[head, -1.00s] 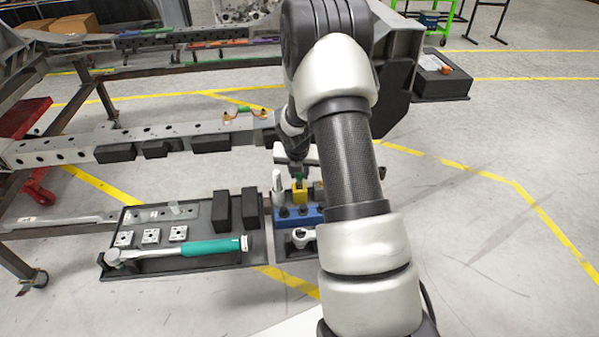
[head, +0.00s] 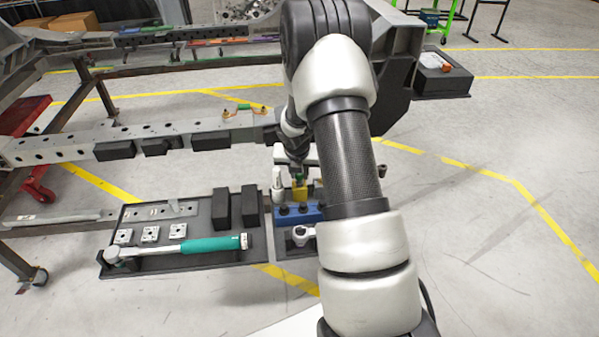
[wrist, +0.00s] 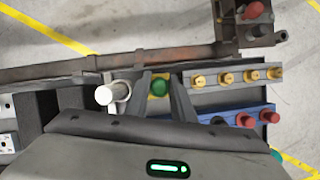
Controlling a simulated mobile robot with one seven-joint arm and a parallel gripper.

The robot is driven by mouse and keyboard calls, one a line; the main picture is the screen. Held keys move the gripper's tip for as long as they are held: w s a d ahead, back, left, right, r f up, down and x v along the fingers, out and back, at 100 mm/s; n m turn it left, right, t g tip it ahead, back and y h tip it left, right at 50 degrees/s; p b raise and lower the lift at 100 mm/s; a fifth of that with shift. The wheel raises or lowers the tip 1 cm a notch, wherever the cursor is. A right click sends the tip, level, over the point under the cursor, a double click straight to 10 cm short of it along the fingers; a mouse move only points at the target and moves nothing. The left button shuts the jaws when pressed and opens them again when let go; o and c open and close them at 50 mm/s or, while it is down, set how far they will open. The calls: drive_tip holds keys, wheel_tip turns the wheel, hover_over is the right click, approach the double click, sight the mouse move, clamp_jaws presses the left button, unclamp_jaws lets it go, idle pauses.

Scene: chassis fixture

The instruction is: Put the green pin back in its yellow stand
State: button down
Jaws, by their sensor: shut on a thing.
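The green pin (wrist: 160,87) is between the two fingers of my gripper (wrist: 162,90) in the wrist view, seen from above with its round green top showing. My gripper is shut on it. The yellow stand (head: 299,194) is a small block directly below my gripper in the head view, and a bit of its yellow (wrist: 157,75) shows around the pin in the wrist view. The lower end of the pin is hidden, so I cannot tell how deep it sits in the stand.
A white cylinder (wrist: 113,93) stands close to the left of my fingers. A blue block (wrist: 238,116) with red-topped pins and a row of yellow pieces (wrist: 227,77) lie to the right. A dark tray (head: 190,262) holds a teal-handled wrench (head: 211,245). A chassis rail (head: 75,143) runs behind.

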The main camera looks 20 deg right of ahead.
drive_tip(key=shift+f, duration=0.4)
drive_tip(key=c, duration=1.4)
unclamp_jaws()
drive_tip(key=shift+c, duration=0.2)
drive_tip(key=shift+c, duration=0.6)
drive_tip(key=shift+r, duration=0.15)
wheel_tip(320, 180, up, 7)
drive_tip(key=p, duration=0.6)
